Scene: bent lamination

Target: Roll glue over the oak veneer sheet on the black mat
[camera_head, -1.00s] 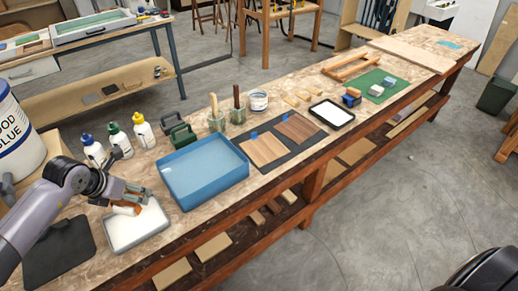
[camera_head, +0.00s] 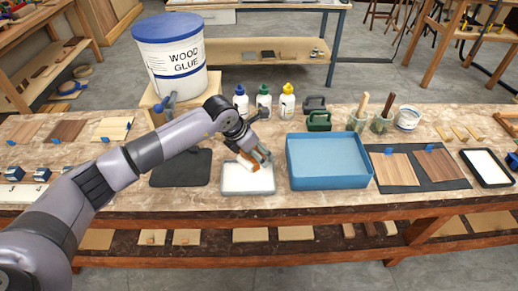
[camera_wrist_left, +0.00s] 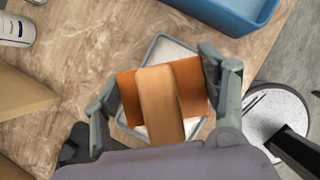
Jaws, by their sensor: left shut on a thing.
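My left gripper (camera_head: 255,160) is shut on the glue roller (camera_head: 247,162), at the white glue tray (camera_head: 235,193). In the left wrist view the roller (camera_wrist_left: 160,98) shows as a wooden handle and orange-brown part between the fingers (camera_wrist_left: 165,100), over the tray (camera_wrist_left: 190,48). I cannot tell whether the roller touches the glue. The black mat (camera_head: 421,176) lies at the right, carrying a lighter veneer sheet, seemingly the oak (camera_head: 398,172), and a darker one (camera_head: 440,163), each with a blue piece at its top edge. My right gripper is out of view.
A blue tray (camera_head: 328,184) stands between the glue tray and the mat. A large glue bucket (camera_head: 175,55) is behind my left arm. A bare dark mat (camera_head: 181,168) lies left.

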